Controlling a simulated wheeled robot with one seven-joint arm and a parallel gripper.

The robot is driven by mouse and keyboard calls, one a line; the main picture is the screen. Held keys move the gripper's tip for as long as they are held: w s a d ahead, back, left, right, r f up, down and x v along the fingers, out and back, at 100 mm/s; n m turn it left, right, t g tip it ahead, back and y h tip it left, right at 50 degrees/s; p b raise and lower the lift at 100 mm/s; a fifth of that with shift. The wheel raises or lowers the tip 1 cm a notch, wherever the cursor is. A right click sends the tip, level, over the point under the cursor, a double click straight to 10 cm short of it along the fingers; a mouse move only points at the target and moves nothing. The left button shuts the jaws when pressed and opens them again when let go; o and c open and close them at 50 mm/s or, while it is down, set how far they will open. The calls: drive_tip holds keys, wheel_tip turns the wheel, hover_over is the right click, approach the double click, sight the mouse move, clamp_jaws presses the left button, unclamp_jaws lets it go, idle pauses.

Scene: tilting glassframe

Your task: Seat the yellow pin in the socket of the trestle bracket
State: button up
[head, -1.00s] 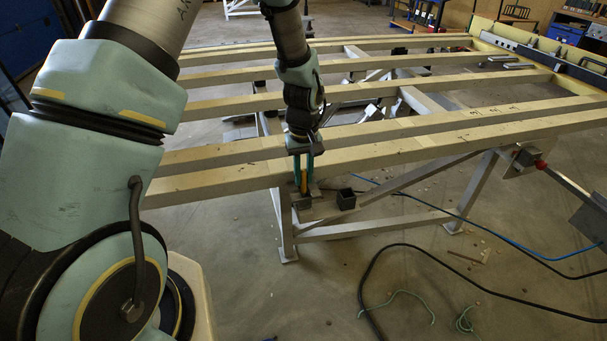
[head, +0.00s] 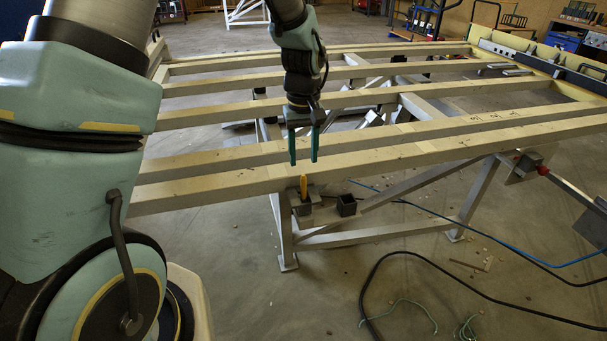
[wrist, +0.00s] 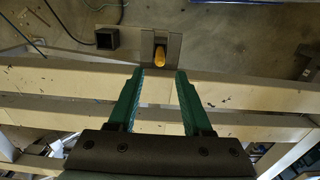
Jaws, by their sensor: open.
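The yellow pin (head: 303,185) stands upright in a dark block-shaped socket (head: 303,206) on the trestle bracket, with its upper part showing above the rim. In the wrist view the yellow pin (wrist: 160,57) shows end-on inside the socket opening. How deep it sits cannot be told. My gripper (head: 304,163) is open and empty, its two green fingers above the pin and apart from it. In the wrist view my gripper (wrist: 158,72) has its fingers spread, pointing towards the pin. The bracket plate (wrist: 190,46) lies around the socket.
A second dark square socket (head: 346,205), open and empty, stands right of the pin; it also shows in the wrist view (wrist: 107,38). Long pale beams (head: 400,152) of the tilting frame run beside and behind the bracket. Cables lie on the floor.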

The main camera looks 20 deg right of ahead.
drive_tip(key=w+a+r, duration=0.1)
drive_tip(key=a+r, duration=0.2)
drive_tip(key=a, duration=0.5)
drive_tip(key=w+a+r, duration=0.1)
drive_tip(key=a+r, duration=0.2)
drive_tip(key=a, duration=0.6)
drive_tip(key=s+a+t, duration=0.1)
drive_tip(key=s+a, duration=0.5)
drive_tip(key=a, duration=0.7)
drive_tip(key=shift+r+t, duration=0.2)
drive_tip(key=shift+t, duration=0.1)
